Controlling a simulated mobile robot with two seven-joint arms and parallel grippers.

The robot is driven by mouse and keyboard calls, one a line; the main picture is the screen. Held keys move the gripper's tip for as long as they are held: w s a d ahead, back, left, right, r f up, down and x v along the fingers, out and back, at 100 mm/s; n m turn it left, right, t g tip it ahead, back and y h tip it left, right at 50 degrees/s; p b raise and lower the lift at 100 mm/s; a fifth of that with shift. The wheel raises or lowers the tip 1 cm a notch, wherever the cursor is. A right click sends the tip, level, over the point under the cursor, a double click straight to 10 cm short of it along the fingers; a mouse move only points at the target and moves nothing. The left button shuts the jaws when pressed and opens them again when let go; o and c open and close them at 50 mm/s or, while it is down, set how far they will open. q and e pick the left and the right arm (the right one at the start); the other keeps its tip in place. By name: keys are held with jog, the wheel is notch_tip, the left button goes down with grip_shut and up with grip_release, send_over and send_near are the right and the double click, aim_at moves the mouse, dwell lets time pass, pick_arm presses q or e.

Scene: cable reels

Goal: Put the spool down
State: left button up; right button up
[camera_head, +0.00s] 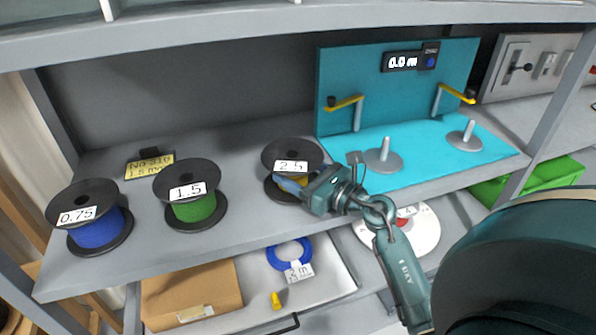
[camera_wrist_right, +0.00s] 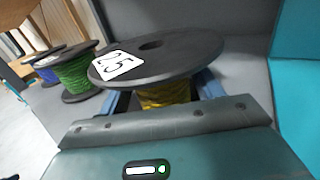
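The spool labelled 2.5 (camera_head: 292,146) has black flanges and yellow cable. It looks upright on the grey shelf, left of the cyan mat; part of its base is hidden by my gripper. My right gripper (camera_head: 288,185) is at its front right, between the flanges. In the right wrist view the spool (camera_wrist_right: 160,55) fills the upper middle, with blue fingers (camera_wrist_right: 165,95) on either side of the yellow core. The flange hides the fingertips, so I cannot tell whether they press on it. My left gripper is not in view.
A green 1.5 spool (camera_head: 192,208) and a blue 0.75 spool (camera_head: 97,232) stand to the left. Two upright pegs (camera_head: 384,158) stand on the cyan mat (camera_head: 420,170). A cardboard box (camera_head: 190,290) and blue coil (camera_head: 289,254) sit below.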

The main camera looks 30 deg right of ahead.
aim_at(304, 179)
jog(key=shift+o, duration=1.3)
jog(key=shift+s+a+f+g, duration=0.1)
jog(key=shift+f+g, duration=0.05)
jog(key=shift+f, duration=0.3)
jog(key=shift+a+f+g, duration=0.1)
jog(key=shift+f+g, duration=0.05)
jog(key=shift+f, duration=0.3)
jog(key=shift+r, duration=0.1)
jog(key=shift+r+p, duration=0.35)
jog(key=shift+p, duration=0.05)
jog(key=shift+s+d+r, duration=0.1)
jog(key=shift+d, duration=0.05)
jog(key=b+v, duration=0.1)
jog(key=v, duration=0.3)
jog(key=shift+f, duration=0.2)
jog(key=b+v, duration=0.1)
jog(key=v, duration=0.5)
jog(key=shift+s+d+r+b, duration=0.1)
jog(key=shift+d+r+b, duration=0.05)
jog(key=shift+b, duration=0.15)
jog(key=shift+s+d+r, duration=0.15)
jog(key=shift+s, duration=0.45)
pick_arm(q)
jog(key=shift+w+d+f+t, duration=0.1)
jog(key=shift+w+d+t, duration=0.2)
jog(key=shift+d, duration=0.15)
pick_arm(e)
jog(key=shift+r, duration=0.1)
